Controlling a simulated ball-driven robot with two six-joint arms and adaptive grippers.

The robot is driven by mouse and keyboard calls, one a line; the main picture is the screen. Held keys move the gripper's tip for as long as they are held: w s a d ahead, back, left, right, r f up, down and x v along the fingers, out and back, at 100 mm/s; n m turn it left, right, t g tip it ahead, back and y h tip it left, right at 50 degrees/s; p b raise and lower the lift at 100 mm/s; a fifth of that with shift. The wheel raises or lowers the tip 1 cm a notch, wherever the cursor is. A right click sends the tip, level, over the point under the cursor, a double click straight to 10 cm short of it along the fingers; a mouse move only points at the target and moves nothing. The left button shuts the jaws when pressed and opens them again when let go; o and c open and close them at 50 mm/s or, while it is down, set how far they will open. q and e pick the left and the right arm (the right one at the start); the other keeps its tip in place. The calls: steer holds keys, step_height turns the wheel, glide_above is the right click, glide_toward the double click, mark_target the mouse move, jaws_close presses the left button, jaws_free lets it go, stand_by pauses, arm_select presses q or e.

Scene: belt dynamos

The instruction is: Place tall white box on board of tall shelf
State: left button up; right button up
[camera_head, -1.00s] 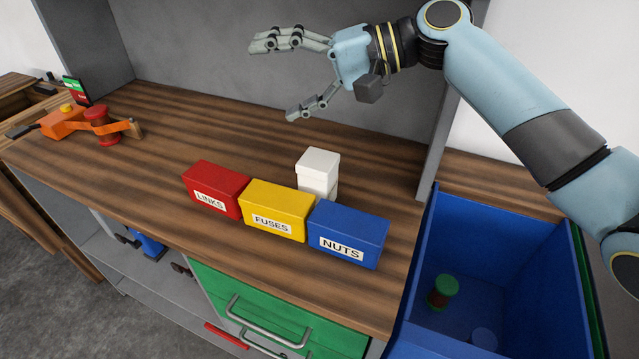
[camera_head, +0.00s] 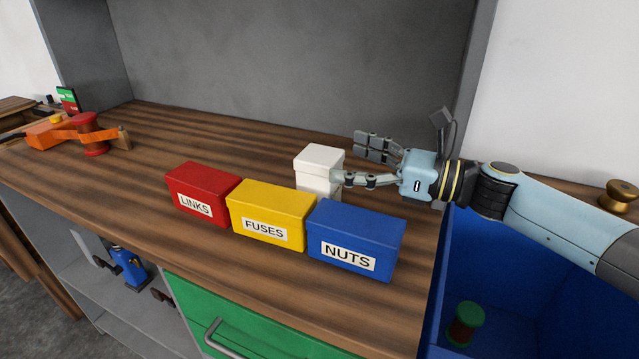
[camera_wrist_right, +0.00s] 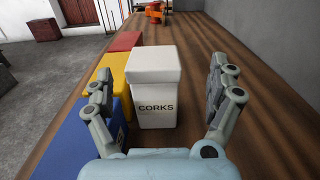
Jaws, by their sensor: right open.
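The tall white box (camera_head: 319,165) stands upright on the wooden bench top behind the yellow and blue boxes. In the right wrist view the white box (camera_wrist_right: 153,88) shows a CORKS label and a lid. My right gripper (camera_head: 345,161) is open, reaching in from the right. Its fingers lie either side of the white box in the wrist view, with the box ahead between them, and I see no grip on it. In the head view the near finger covers part of the box's lower right. My left gripper is out of view. I cannot make out the shelf board.
Red LINKS (camera_head: 203,192), yellow FUSES (camera_head: 271,213) and blue NUTS (camera_head: 355,238) boxes stand in a row at the front. A blue bin (camera_head: 555,290) holding a green-ended spool (camera_head: 466,323) is at right. An orange device (camera_head: 75,133) sits far left.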

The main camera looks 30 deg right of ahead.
mark_target(320, 154)
steer(key=x, duration=0.3)
steer(key=p+x, duration=0.1)
steer(key=x, duration=0.1)
steer(key=shift+a+f, duration=0.25)
steer(key=shift+a, duration=0.3)
steer(key=c, duration=1.7)
